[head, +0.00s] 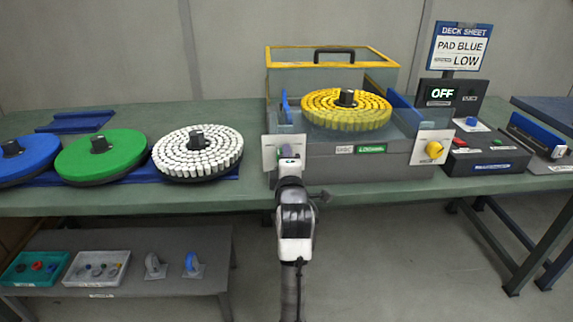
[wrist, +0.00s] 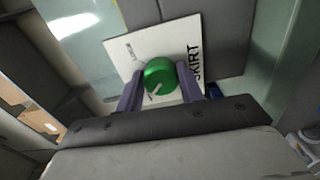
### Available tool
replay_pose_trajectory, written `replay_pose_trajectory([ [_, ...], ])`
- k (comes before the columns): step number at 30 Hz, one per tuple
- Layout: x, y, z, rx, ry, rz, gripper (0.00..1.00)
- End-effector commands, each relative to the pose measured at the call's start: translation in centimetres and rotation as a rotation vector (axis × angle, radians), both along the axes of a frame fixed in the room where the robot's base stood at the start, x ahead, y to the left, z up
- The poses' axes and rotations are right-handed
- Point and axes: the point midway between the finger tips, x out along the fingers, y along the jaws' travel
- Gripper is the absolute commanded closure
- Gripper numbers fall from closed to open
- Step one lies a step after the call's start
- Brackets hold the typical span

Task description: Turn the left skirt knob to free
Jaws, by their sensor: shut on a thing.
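The left skirt knob (wrist: 158,73) is green and round, with a pale pointer mark towards the lower left in the wrist view. It sits on a white plate lettered SKIRT (wrist: 122,45). My gripper (wrist: 161,88) has one finger on each side of the knob and is shut on it. In the head view my gripper (head: 288,160) is at the left white plate (head: 270,152) on the front of the grey machine (head: 335,168), and it hides the knob there. Small lettering at the plate's left is too blurred to read.
A yellow knob (head: 434,150) is on the machine's right plate. A yellow brush disc (head: 346,112) lies on the machine. Blue, green and white discs (head: 197,152) lie to the left. A sign (head: 461,46) reads PAD BLUE, LOW; a display (head: 441,94) reads OFF.

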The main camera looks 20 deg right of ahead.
Motion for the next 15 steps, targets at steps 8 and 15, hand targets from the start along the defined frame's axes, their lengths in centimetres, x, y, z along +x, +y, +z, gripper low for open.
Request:
replay_pose_trajectory([
  [8,-0.01,-0.01,-0.06,-0.043,0.014,0.0,0.86],
  [15,-0.01,0.01,-0.05,-0.046,0.015,0.0,0.86],
])
